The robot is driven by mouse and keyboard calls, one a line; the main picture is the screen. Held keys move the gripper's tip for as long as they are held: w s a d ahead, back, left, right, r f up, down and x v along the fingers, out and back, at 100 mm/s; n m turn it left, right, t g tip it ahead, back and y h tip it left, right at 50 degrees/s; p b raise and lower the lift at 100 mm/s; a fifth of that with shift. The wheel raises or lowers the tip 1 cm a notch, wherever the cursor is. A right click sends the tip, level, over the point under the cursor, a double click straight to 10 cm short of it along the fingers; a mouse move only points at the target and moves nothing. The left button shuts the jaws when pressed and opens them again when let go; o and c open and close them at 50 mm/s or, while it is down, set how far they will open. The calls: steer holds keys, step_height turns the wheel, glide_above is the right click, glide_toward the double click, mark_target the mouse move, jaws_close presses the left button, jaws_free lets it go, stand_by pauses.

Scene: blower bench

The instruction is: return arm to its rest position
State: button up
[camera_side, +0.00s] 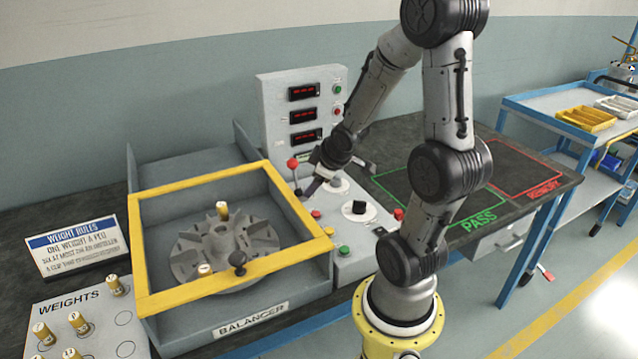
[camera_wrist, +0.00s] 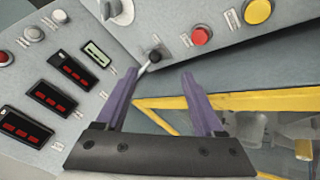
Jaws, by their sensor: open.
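My gripper (camera_side: 335,180) is low over the sloped control panel (camera_side: 352,263) beside the balancer, apart from my base. In the wrist view my gripper (camera_wrist: 158,85) has its two purple fingers spread, with nothing held between them. In the side view a red-knobbed lever (camera_side: 292,163) stands left of my gripper.
The balancer's yellow-framed cover (camera_side: 158,303) lies over a grey finned rotor (camera_side: 225,250). The upright display panel (camera_side: 265,110) stands close behind my gripper. A weights board (camera_side: 100,340) is at front left. The PASS area (camera_side: 420,190) and the REWORK area (camera_side: 520,170) look clear.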

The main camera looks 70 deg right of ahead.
steer(key=shift+s+a, duration=0.65)
steer(key=shift+s, duration=0.05)
steer(key=shift+w+r, duration=0.1)
steer(key=s+a+r+y, duration=0.2)
steer(key=a+r, duration=0.4)
steer(key=a, duration=0.4)
steer(key=s+a+r+y, duration=0.2)
steer(key=s+a+r, duration=0.2)
steer(key=a, duration=0.7)
steer(key=shift+s+a+r+y, duration=0.2)
steer(key=shift+a+r+y, duration=0.15)
steer(key=shift+r, duration=0.5)
steer(key=shift+d, duration=0.1)
